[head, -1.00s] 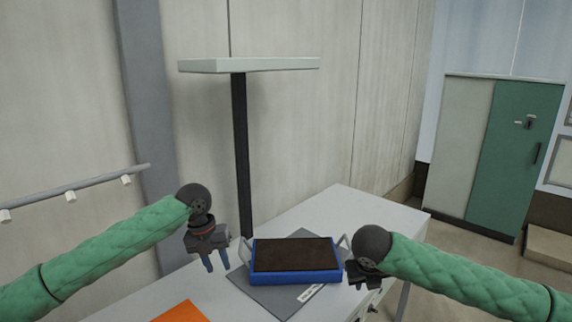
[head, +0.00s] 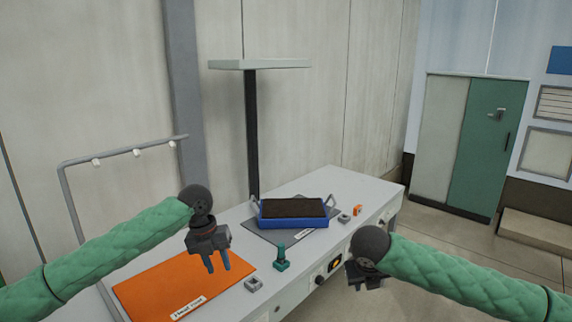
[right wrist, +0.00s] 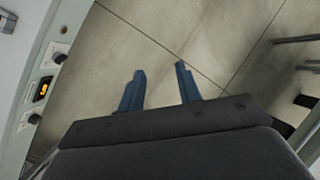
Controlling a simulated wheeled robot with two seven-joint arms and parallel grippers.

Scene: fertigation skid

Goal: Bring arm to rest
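My left gripper (head: 217,262) hangs at the left in the head view, above the orange mat on the bench. Its two blue fingers point down, apart, with nothing between them. My right gripper (head: 367,284) is at the right in the head view, beyond the bench's front edge and over the floor; its fingers are mostly dark and small there. In the right wrist view its two blue fingers (right wrist: 160,88) stand apart with only floor tiles between them. Neither gripper touches anything that I can see.
A blue tray (head: 292,222) with dark filling sits on a grey mat (head: 262,230) on the white bench (head: 318,182). An orange mat (head: 150,285), a green fitting (head: 281,262) and small grey blocks lie nearer. A post with a shelf (head: 260,64) stands behind. Floor is clear at right.

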